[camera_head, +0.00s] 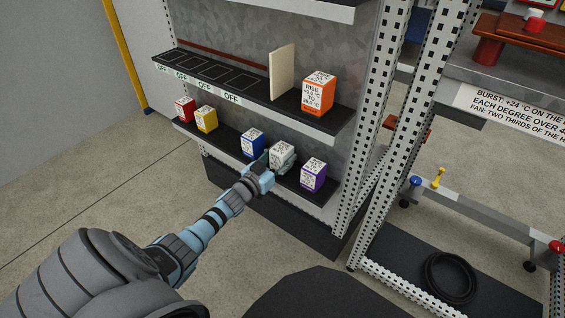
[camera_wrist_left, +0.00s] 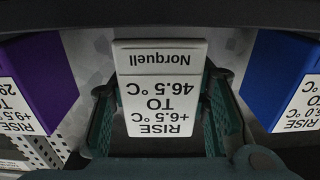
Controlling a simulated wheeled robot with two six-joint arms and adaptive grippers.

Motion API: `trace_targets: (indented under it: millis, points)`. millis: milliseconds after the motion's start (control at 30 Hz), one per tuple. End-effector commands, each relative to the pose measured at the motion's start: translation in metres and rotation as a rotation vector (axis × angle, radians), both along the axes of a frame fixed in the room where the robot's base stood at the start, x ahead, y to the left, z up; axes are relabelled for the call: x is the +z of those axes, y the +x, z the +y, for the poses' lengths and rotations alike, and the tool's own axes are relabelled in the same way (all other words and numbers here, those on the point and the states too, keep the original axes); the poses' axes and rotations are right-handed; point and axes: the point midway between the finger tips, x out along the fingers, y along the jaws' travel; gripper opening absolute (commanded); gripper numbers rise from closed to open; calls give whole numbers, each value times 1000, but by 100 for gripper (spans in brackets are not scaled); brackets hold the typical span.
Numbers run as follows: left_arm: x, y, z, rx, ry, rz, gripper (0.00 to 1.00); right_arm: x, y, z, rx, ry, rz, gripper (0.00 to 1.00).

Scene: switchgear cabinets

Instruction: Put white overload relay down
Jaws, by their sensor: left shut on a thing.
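The white overload relay (camera_head: 283,154) is at the lower shelf of the cabinet, between the blue relay (camera_head: 252,142) and the purple relay (camera_head: 313,174). My left gripper (camera_head: 266,170) is shut on it, with a finger on either side. In the left wrist view the white relay (camera_wrist_left: 160,85) fills the middle, its label upside down and reading Norquell, +6.5 °C to 46.5 °C. The left gripper's fingers (camera_wrist_left: 158,120) flank it. I cannot tell whether its base touches the shelf. My right gripper is not in view.
Red (camera_head: 185,110) and yellow (camera_head: 206,119) relays stand further left on the lower shelf (camera_head: 225,139). The upper shelf holds an orange relay (camera_head: 318,94), an upright beige panel (camera_head: 282,72) and empty outlined spaces marked OFF. A perforated post (camera_head: 374,120) stands right.

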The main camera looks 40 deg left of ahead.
Motion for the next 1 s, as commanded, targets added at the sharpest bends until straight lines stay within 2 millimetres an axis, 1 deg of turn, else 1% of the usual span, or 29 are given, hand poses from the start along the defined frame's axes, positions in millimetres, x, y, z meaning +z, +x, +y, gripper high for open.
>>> trace_targets:
  millis: [400,433,533,900,933,1000]
  points:
    - [-2,0,0,-1,0,-2,7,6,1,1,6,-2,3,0]
    - [-3,0,0,0,0,-1,46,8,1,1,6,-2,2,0]
    - [-2,0,0,0,0,-1,62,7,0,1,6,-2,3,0]
    - [0,0,0,0,0,-1,63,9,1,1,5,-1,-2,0]
    - [1,0,0,0,0,-1,63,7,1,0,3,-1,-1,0]
    - [1,-7,0,-1,0,1,63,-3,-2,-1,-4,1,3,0]
